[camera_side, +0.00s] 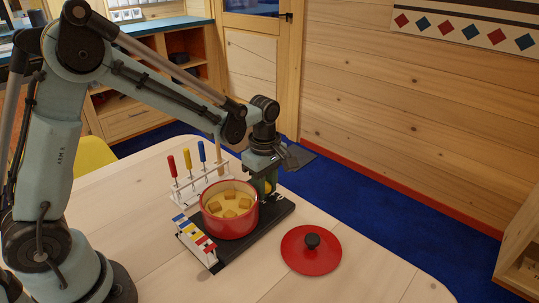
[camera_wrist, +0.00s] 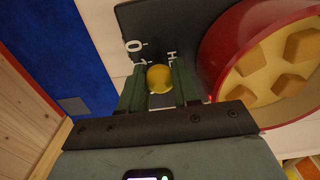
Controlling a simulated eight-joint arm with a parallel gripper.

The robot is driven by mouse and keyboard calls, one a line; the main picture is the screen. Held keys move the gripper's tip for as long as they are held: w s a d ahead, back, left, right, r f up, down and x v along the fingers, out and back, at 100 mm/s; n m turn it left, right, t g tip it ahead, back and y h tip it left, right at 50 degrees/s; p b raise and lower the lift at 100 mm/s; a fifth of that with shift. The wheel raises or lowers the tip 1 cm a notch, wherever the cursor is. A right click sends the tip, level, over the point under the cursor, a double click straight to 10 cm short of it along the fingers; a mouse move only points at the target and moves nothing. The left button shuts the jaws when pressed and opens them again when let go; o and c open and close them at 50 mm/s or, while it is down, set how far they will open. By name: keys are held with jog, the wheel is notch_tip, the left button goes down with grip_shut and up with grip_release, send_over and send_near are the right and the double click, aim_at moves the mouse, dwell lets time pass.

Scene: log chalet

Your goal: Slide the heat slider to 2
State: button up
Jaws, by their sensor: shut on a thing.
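The heat slider's yellow knob (camera_wrist: 159,78) sits between the two fingers of my gripper (camera_wrist: 160,72) in the wrist view, and the gripper is shut on it. A bit of the yellow knob (camera_side: 267,187) also shows under my gripper (camera_side: 268,183) in the side view. The black slider base (camera_wrist: 160,22) carries white marks: a 0, then a 1 close to the left finger, and letters of a heat label by the right finger. The knob is near the 1. Marks beyond the 1 are hidden by my fingers.
A red pot (camera_side: 229,222) with cubes in yellow stuff stands on the base, close beside my gripper. A red lid (camera_side: 311,250) lies to the right. A white rack (camera_side: 207,182) holds red, yellow and blue forks behind the pot. A striped holder (camera_side: 196,240) stands in front.

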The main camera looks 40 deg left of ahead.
jog(key=shift+a, duration=0.75)
jog(key=o, duration=1)
jog(key=shift+r, duration=3)
